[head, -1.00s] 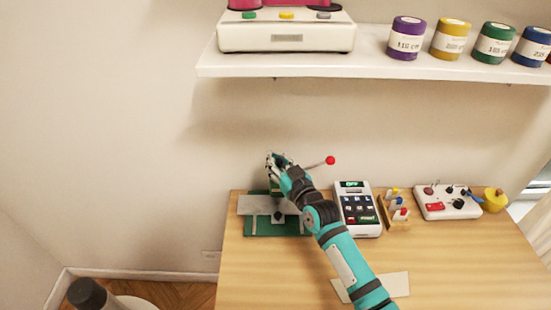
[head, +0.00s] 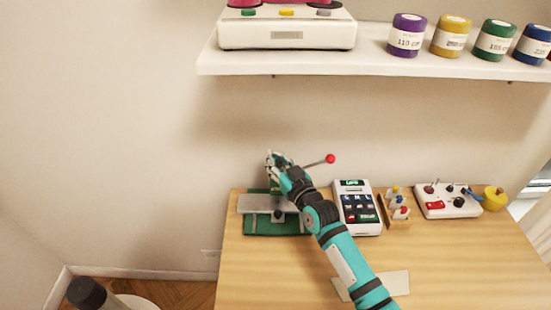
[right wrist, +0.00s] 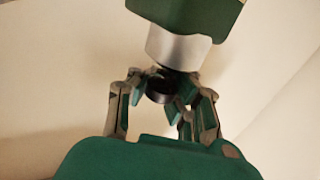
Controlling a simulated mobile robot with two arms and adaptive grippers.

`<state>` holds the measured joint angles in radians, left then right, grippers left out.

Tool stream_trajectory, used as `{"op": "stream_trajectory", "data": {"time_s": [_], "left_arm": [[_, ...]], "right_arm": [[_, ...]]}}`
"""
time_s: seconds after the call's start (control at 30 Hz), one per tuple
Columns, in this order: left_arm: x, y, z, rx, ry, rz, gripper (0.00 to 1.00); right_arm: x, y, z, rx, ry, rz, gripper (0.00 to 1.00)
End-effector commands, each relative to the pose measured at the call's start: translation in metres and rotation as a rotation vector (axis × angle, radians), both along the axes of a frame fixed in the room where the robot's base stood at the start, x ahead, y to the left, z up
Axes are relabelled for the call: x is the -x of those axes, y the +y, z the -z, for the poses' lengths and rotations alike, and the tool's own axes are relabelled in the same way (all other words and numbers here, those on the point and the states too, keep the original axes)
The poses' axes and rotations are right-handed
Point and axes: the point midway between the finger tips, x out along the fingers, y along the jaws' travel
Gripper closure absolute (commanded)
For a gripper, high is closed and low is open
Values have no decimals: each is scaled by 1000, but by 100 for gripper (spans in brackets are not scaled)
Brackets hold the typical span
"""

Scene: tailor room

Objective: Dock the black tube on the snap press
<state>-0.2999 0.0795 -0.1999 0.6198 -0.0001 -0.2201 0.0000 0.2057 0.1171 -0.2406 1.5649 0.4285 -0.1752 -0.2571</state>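The snap press stands at the table's back left, with a green base (head: 262,228), a grey plate (head: 256,203) and a lever ending in a red knob (head: 330,159). My right gripper (head: 275,160) is at its upper part, hiding much of it. In the right wrist view my right gripper (right wrist: 160,95) has its fingers closed around the black tube (right wrist: 160,88), a short dark ring. The tube sits directly under the press's silver cylinder (right wrist: 178,48); I cannot tell whether it is seated. My left gripper is not in view.
A calculator-like device (head: 357,208), a small wooden rack (head: 396,208) and a white control box (head: 447,201) stand right of the press. A pale card (head: 395,285) lies in front. The shelf above (head: 370,62) holds a white device and several spools. The front right of the table is clear.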

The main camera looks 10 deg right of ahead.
Motion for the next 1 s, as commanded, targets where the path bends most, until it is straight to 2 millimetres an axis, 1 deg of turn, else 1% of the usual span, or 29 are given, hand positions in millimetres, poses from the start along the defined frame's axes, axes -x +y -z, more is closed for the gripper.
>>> {"op": "stream_trajectory", "data": {"time_s": [0.17,0.3,0.33,0.57,0.67,1.0], "left_arm": [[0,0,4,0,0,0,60],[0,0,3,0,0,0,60],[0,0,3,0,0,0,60],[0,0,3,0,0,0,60],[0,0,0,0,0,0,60],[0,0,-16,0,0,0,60]], "right_arm": [[0,0,5,0,0,0,100],[0,0,4,0,0,0,82],[0,0,4,0,0,0,79],[0,0,4,0,1,0,79],[3,-1,3,2,2,0,79],[30,-9,2,2,3,0,79]]}}
